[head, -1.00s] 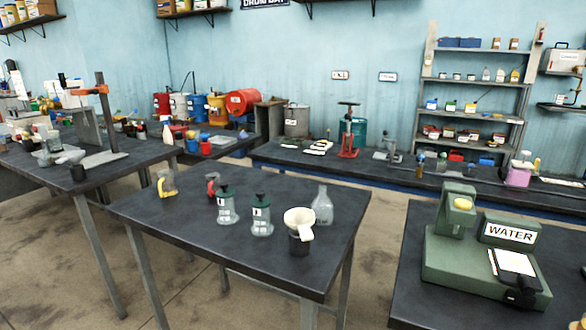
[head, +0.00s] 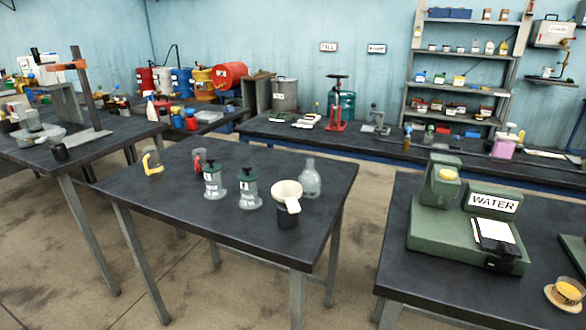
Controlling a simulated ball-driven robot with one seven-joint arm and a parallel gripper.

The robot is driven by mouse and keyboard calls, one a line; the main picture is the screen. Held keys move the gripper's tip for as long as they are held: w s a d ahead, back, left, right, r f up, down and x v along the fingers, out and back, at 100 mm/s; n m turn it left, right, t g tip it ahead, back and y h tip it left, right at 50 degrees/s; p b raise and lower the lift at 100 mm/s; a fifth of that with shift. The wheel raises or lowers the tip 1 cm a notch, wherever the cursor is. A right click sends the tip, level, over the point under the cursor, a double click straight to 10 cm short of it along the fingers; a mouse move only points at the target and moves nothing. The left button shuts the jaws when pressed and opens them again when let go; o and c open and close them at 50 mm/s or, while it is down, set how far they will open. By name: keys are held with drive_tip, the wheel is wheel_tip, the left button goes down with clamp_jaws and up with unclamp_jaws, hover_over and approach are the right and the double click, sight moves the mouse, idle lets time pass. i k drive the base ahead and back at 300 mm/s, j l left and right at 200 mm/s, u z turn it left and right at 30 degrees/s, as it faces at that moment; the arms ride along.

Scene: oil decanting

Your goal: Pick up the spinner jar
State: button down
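Two clear glass jars with dark green lids and white labels, a left one (head: 213,183) and a right one (head: 249,189), stand upright on the middle table (head: 190,226). A clear flask (head: 310,180) stands to their right. A jug with a yellow handle (head: 152,162) and one with a red handle (head: 199,161) stand further left and back. I cannot tell for certain which vessel is the spinner jar. My gripper is not in view.
A white funnel (head: 287,193) sits over a black cup near the middle table's right edge. The right table (head: 345,281) holds a green machine marked WATER (head: 430,236) and a round dish with yellow contents (head: 569,291). Bare floor lies between the tables.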

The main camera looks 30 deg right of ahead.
sight(566, 295)
drive_tip(key=z, duration=1.45)
